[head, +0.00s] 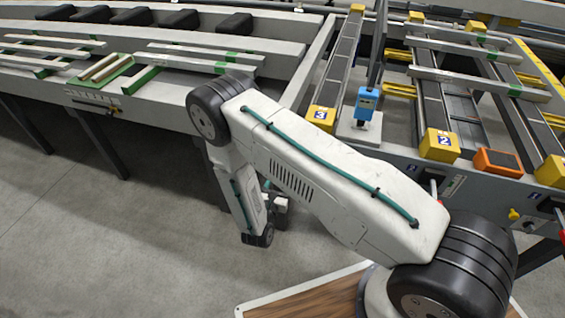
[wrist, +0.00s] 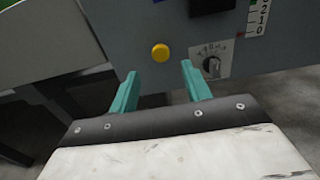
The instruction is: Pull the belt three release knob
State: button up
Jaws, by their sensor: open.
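A round yellow knob (wrist: 160,53) sits on a grey panel (wrist: 118,38) in the wrist view. No number for it is readable there. My gripper (wrist: 160,71) is open and empty, with its two teal fingers spread either side of the knob's line, pointing at the panel. The knob appears just beyond the fingertips, with no visible contact; the exact gap cannot be told. In the head view the yellow block marked 3 (head: 321,118) caps a belt's near end. The panel front below it is hidden by my arm, and my gripper is mostly hidden there too.
A dial (wrist: 212,66) is right of the knob, with a dark box (wrist: 212,5) and a number scale (wrist: 262,14) above. In the head view, a blue device (head: 367,103) stands beside block 3, and block 2 (head: 440,145) is to the right. Open floor (head: 130,235) lies left.

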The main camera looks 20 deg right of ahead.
jog(key=x, duration=0.7)
